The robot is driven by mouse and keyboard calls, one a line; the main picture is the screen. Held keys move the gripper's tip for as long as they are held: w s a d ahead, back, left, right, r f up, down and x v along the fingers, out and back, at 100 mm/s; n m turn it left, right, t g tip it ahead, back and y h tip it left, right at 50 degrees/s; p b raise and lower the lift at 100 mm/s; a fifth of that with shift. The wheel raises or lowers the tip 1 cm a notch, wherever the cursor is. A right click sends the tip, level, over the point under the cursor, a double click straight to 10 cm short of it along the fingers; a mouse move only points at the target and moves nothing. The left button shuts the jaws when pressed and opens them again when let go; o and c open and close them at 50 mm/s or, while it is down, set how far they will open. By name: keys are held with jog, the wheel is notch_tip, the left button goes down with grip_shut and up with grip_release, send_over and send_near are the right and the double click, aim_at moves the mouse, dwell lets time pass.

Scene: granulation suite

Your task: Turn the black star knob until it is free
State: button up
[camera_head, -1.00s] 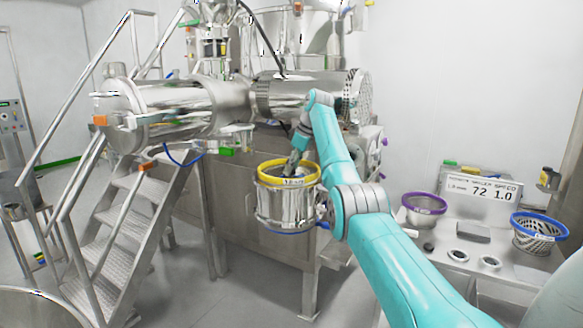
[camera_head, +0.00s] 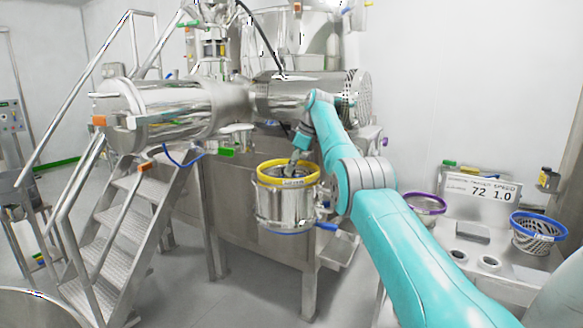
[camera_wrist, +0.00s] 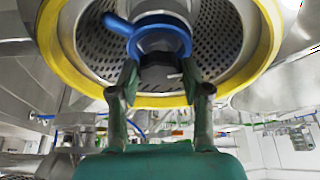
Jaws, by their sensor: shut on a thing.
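The black star knob (camera_wrist: 158,77) shows as a dark shape between my fingertips in the wrist view, just below a blue round part (camera_wrist: 160,40). My gripper (camera_wrist: 159,70) is shut on it, with one green finger on each side. Behind it is a perforated metal screen (camera_wrist: 220,45) inside a yellow ring (camera_wrist: 262,60). In the head view, my gripper (camera_head: 297,158) reaches into the yellow-ringed opening (camera_head: 268,181) of the steel mill housing (camera_head: 283,208). The knob is too small to make out there.
A blue handle (camera_head: 326,226) sticks out at the housing's right. A bench at right holds a purple-rimmed screen (camera_head: 427,203), a blue-rimmed screen (camera_head: 538,228) and a sign (camera_head: 481,190). Stairs (camera_head: 130,215) with rails stand at left. The floor between is clear.

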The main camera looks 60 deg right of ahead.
jog(key=o, duration=1.2)
jog(key=shift+c, duration=0.2)
jog(key=shift+f+m, duration=0.1)
jog(key=shift+m, duration=0.2)
